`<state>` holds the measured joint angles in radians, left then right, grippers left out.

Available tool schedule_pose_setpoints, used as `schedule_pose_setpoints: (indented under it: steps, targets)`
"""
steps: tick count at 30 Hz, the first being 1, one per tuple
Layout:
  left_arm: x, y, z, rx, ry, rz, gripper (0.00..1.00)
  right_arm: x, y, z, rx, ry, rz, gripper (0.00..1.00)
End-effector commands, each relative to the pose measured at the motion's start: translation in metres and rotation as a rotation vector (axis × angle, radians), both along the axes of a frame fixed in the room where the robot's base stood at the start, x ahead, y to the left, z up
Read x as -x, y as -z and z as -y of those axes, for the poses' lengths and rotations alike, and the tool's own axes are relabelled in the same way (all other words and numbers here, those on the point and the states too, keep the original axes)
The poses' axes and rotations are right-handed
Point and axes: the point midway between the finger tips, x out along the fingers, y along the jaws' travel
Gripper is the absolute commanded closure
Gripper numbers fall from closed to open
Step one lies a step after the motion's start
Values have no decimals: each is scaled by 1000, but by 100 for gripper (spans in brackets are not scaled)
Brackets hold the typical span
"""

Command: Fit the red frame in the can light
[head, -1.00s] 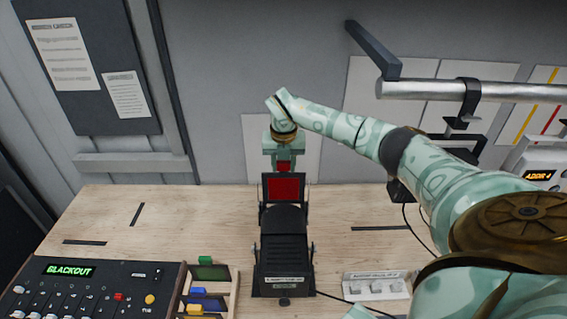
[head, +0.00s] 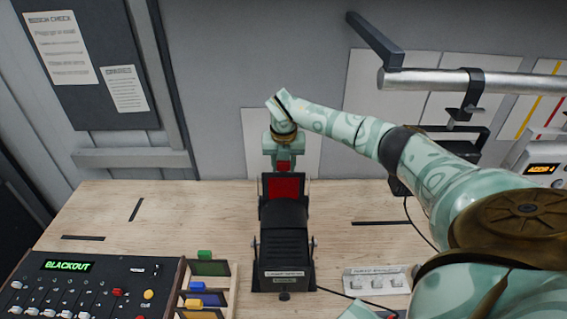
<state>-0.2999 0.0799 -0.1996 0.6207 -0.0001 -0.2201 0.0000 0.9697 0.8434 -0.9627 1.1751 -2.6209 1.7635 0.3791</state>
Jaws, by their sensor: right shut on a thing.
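The red frame (head: 284,188) is a red sheet in a dark surround, at the front end of the black can light (head: 284,248) in the middle of the table. Its lower edge meets the lamp's front; how deep it sits in the holder I cannot tell. My right gripper (head: 284,165) is above and behind it, shut on a red tab at the frame's top. The fingertips are small and partly hidden. My left gripper is not in view.
A rack (head: 208,286) of coloured frames with green, blue and yellow tabs stands left of the lamp. A control desk (head: 85,285) reading BLACKOUT is at the front left. A white switch strip (head: 375,281) lies right. A horizontal pipe (head: 480,88) holds a clamp (head: 468,95).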

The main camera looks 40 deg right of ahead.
Motion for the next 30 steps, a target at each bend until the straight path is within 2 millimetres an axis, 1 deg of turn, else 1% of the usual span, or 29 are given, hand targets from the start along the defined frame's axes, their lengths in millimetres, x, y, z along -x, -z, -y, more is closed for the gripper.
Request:
schedule_pose_setpoints:
  steps: [30]
  targets:
    - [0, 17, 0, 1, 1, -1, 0, 0, 26, 0, 0, -1, 0, 91]
